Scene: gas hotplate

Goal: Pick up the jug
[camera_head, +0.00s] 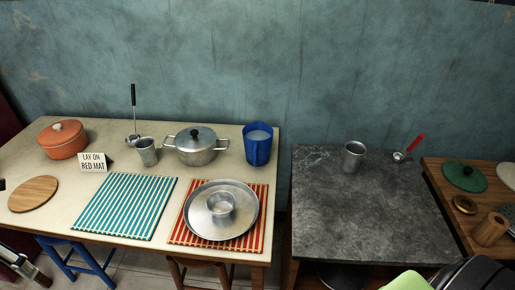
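The jug (257,146) is a blue, open-topped vessel with a pale inside. It stands upright at the back right corner of the light table, just right of the lidded steel pot. No gripper is near it or touching it. A grey and black metal part (20,264) at the lower left edge looks like the end of my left arm. It is below and in front of the table, far from the jug, and its fingers cannot be made out. My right gripper is not in view.
Left of the jug are a steel pot (196,148), steel cup (147,153), sign (93,162) and orange pot (63,140). In front lie a teal striped mat (125,205) and a red striped mat (176,233) under a steel pan (238,224). A gap separates the dark table (350,220).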

